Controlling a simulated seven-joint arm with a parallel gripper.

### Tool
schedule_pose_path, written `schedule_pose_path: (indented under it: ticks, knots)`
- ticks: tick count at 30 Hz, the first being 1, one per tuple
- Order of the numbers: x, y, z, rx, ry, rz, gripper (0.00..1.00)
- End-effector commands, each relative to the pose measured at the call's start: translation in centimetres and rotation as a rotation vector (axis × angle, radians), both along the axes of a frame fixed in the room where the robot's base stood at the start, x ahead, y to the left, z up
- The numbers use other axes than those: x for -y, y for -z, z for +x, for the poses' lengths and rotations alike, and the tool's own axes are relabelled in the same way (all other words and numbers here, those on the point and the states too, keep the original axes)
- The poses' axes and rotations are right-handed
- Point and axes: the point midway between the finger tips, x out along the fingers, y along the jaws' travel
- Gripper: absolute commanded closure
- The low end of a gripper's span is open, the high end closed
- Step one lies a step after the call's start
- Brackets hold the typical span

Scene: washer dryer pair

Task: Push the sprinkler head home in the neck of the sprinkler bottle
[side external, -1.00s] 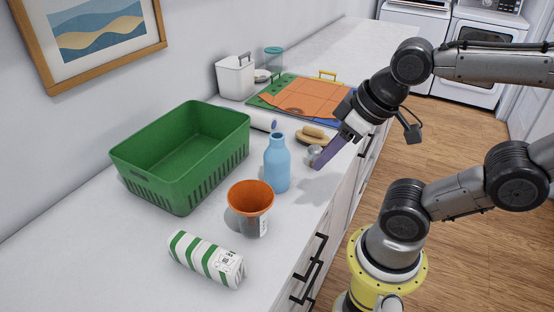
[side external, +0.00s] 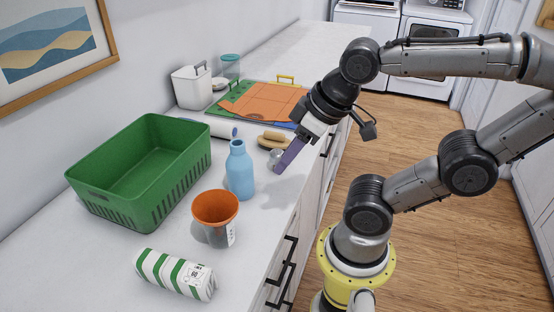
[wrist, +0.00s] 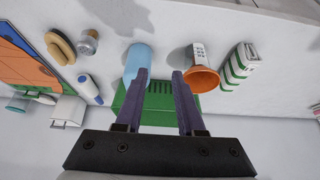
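The light-blue sprinkler bottle (side external: 240,172) stands upright on the white counter, its narrow neck bare. In the wrist view the bottle (wrist: 137,60) shows just beyond the left finger's tip. A small silver piece with a wide round end, apparently the sprinkler head (side external: 275,157), is on the counter right of the bottle; it also shows at upper left in the wrist view (wrist: 87,43). My gripper (side external: 281,170) is tilted over the counter's front side, right of the bottle. In the wrist view its purple fingers (wrist: 160,72) are apart with nothing held between them.
A green basket (side external: 150,185) stands left of the bottle.

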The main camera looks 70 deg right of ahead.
Motion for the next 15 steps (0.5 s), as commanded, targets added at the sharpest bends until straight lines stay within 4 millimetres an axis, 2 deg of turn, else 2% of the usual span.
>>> schedule_pose_path:
  ticks: [1, 8, 15]
  knots:
    - [0.0, 0.0, 0.0, 0.0, 0.0, 0.0, 0.55]
    - [0.0, 0.0, 0.0, 0.0, 0.0, 0.0, 0.13]
    - [0.0, 0.0, 0.0, 0.0, 0.0, 0.0, 0.13]
